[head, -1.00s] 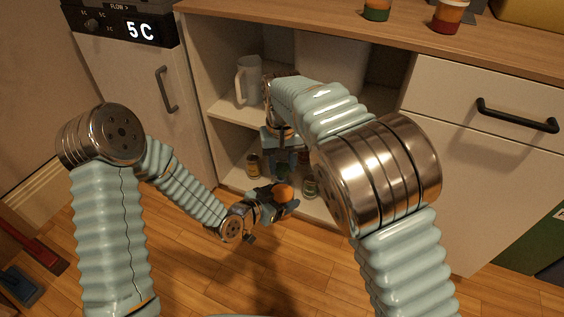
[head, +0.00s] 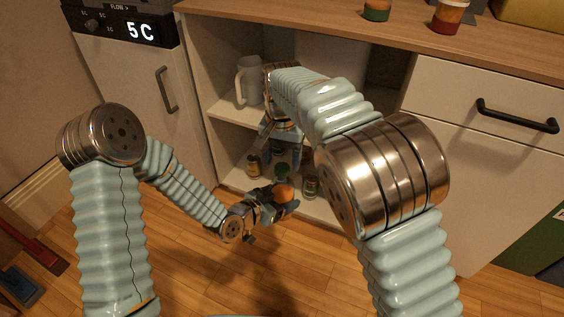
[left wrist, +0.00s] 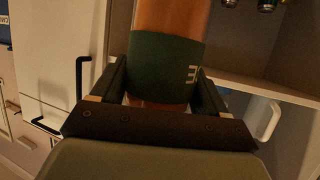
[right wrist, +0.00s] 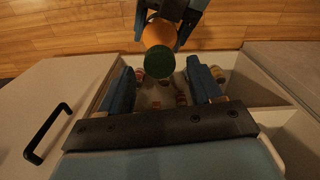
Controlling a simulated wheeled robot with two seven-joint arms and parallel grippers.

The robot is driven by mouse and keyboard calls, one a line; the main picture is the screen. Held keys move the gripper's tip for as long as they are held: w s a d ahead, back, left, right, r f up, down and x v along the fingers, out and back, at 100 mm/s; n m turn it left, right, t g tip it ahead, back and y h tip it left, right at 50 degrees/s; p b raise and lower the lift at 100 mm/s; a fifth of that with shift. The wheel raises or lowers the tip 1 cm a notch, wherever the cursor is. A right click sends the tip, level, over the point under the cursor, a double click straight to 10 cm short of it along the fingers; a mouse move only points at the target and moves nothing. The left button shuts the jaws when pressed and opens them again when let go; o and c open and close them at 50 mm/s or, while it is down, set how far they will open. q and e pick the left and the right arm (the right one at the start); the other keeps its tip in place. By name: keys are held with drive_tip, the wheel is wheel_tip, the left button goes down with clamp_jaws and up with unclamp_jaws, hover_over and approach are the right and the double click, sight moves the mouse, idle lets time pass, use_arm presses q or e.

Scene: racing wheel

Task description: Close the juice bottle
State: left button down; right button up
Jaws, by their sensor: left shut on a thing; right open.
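The orange juice bottle (head: 283,193) is held low in front of the cabinet. My left gripper (head: 276,206) is shut on it; in the left wrist view the fingers grip the bottle's green label (left wrist: 166,67). A round green piece (right wrist: 158,62) covers the orange body (right wrist: 160,34) in the right wrist view; I cannot tell whether it is seated on the bottle. In the head view, a green patch (head: 283,171) shows above the orange. My right gripper (right wrist: 163,83) is open, with its fingers toward the green piece and nothing seen between them. Its arm hides part of the cabinet.
The open cabinet holds a white pitcher (head: 250,82) on its middle shelf and small jars (head: 253,165) on its lower shelf. A drawer (head: 480,105) is at right.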

drive_tip(key=shift+r, duration=1.2)
drive_tip(key=shift+c, duration=0.3)
drive_tip(key=n, duration=0.2)
drive_tip(key=r+n, duration=0.1)
drive_tip(key=n, duration=0.2)
drive_tip(key=shift+r+n, duration=0.3)
drive_tip(key=shift+n, duration=0.1)
drive_tip(key=n, duration=0.2)
drive_tip(key=r+n, duration=0.1)
drive_tip(key=n, duration=0.1)
drive_tip(key=r+n, duration=0.1)
drive_tip(key=n, duration=0.1)
drive_tip(key=shift+f, duration=0.1)
drive_tip(key=shift+f, duration=4)
